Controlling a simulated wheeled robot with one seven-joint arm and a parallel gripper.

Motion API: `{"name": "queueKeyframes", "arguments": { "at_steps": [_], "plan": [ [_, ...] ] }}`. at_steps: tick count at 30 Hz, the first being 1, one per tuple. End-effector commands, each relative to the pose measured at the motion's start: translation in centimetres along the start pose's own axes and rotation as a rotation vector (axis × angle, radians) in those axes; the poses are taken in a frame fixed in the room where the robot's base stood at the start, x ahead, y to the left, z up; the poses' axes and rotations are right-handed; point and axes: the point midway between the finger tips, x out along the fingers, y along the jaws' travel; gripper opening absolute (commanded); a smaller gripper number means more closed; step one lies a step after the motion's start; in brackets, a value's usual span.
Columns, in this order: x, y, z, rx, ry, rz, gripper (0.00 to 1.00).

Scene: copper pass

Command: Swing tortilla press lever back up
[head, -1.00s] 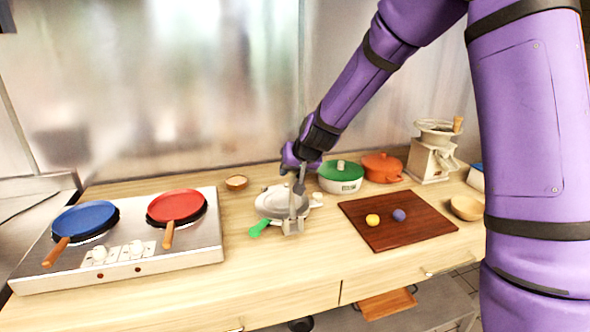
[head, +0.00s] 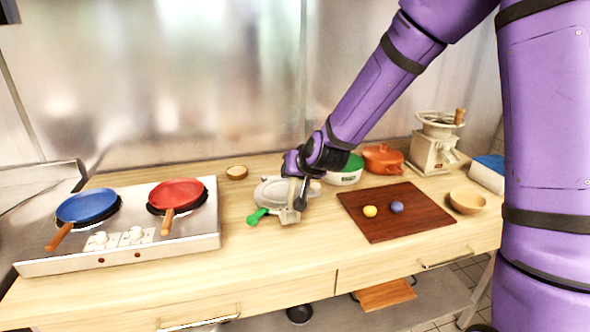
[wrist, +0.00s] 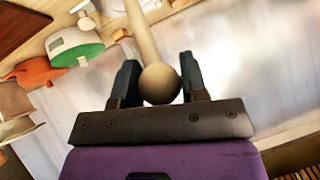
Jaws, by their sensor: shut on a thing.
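In the wrist view the lever (wrist: 142,30) ends in a round knob (wrist: 160,84). The knob sits between the two dark fingers of my gripper (wrist: 158,66), which is shut on it. In the head view my wrist and fingers hide the lever's top and part of the press's right side.
A wooden board (head: 392,213) with a yellow and a purple ball lies right of the press. A stove (head: 125,245) with two pans is at left.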

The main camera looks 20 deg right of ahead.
Motion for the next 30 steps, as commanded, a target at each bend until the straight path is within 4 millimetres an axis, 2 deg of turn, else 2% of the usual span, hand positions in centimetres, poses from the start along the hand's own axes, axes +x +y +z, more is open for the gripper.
{"name": "queueKeyframes", "arguments": {
  "at_steps": [1,21,22,24,25,30],
  "plan": [
    [-0.06,-0.5,0.3,-0.006,-0.006,-0.008,0.0],
    [-0.11,-0.56,0.44,-0.006,-0.007,-0.009,0.0],
    [-0.11,-0.55,0.44,-0.006,-0.007,-0.009,0.44],
    [-0.1,-0.5,0.41,-0.006,-0.006,-0.008,0.6],
    [-0.1,-0.46,0.39,-0.005,-0.006,-0.007,0.64],
    [-0.09,-0.28,0.3,-0.003,-0.004,-0.004,0.64]
  ]
}}
